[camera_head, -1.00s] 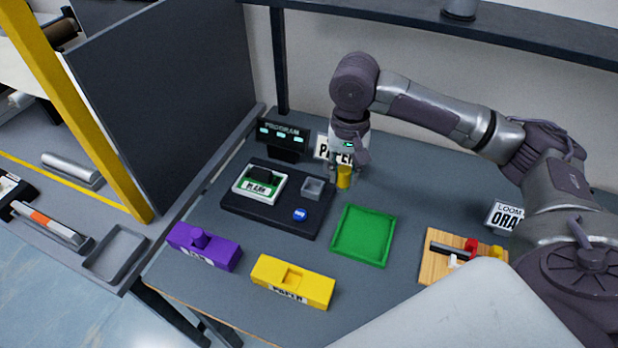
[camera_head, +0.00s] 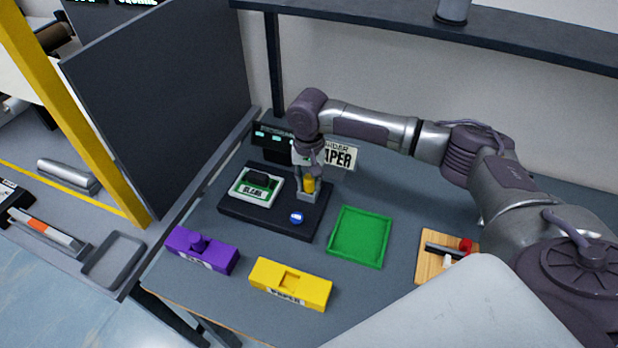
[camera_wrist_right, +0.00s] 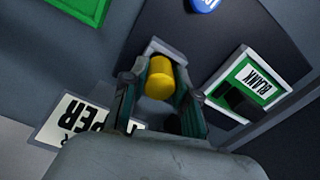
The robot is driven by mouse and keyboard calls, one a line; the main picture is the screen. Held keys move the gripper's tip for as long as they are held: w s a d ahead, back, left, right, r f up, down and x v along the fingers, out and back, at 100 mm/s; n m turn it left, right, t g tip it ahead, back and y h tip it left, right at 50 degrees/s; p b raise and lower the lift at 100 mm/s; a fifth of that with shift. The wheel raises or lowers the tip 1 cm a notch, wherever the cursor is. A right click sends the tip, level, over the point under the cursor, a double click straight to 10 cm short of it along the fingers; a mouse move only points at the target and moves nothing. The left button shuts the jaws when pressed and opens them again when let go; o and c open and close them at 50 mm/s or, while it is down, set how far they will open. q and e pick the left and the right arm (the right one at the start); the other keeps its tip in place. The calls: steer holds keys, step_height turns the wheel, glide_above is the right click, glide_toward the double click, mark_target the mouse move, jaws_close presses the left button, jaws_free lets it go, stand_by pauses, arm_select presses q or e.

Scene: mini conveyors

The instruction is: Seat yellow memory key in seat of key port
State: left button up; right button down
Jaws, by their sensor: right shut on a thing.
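The yellow memory key (camera_head: 308,185) is a short yellow cylinder held upright between the fingers of my right gripper (camera_head: 307,178). In the right wrist view the key (camera_wrist_right: 158,84) sits between the two fingers. The grey square seat of the key port (camera_head: 308,197) is on the right part of a dark base. The key is over the seat, and its lower end appears at or in it; I cannot tell how deep. In the right wrist view the seat's rim (camera_wrist_right: 160,47) shows beyond the key. My left gripper is out of view.
The dark base (camera_head: 240,218) also carries a green-and-white BLANK card (camera_head: 256,188) and a blue button (camera_head: 296,217). A black display (camera_head: 270,152) and a PAPER sign (camera_head: 340,157) stand behind. A green tray (camera_head: 360,238), purple block (camera_head: 201,250) and yellow block (camera_head: 290,284) lie nearer.

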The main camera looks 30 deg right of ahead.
mark_target(309, 178)
steer(key=shift+f, duration=0.1)
steer(key=c, duration=0.9)
jaws_free()
step_height(309, 178, up, 12)
steer(key=shift+r+b, duration=0.2)
steer(key=shift+b, duration=0.45)
